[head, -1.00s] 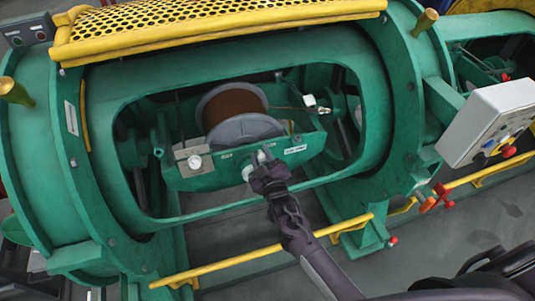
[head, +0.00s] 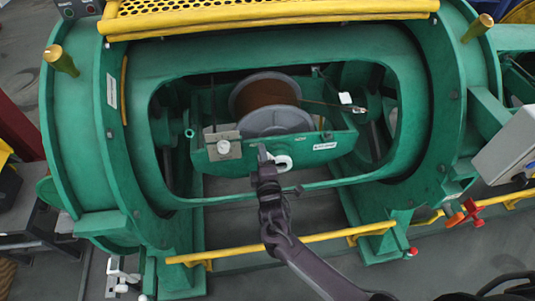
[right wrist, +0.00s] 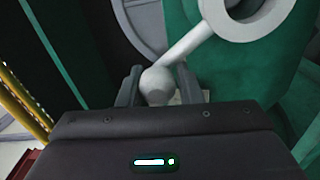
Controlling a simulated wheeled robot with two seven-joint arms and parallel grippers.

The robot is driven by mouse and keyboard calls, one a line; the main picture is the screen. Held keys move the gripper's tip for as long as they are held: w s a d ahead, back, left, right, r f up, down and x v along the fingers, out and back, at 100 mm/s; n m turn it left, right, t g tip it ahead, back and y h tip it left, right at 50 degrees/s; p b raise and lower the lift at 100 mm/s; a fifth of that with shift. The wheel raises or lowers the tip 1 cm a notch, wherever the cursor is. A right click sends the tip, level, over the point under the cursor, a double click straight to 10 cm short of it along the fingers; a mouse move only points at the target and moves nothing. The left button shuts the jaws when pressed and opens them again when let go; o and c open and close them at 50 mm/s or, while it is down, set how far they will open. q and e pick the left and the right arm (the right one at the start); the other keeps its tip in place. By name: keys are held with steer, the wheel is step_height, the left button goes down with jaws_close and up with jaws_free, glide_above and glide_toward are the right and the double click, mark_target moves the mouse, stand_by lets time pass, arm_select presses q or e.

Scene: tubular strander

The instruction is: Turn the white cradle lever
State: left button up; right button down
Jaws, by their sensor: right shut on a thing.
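The white cradle lever (head: 284,162) is on the front face of the green cradle (head: 330,148), below the wire spool. The right wrist view shows its ring-shaped hub (right wrist: 262,12) at the top and a pale arm running down to a ball end (right wrist: 157,86). My right gripper (head: 263,155) reaches in from below and is just left of the hub in the head view. In the right wrist view its fingers (right wrist: 158,84) are shut around the ball end. My left gripper is not in view.
The cradle sits inside the oval window of the green tube (head: 130,170). A yellow rail (head: 230,250) runs across below, under my right arm. A yellow perforated guard (head: 270,12) is above. A grey control box (head: 505,150) is at the right.

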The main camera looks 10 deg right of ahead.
steer(key=shift+a+f+n, duration=0.1)
steer(key=shift+f+n, duration=0.15)
steer(key=shift+n, duration=0.25)
steer(key=shift+w, duration=0.1)
steer(key=c, duration=1.1)
jaws_free()
steer(key=s, duration=0.8)
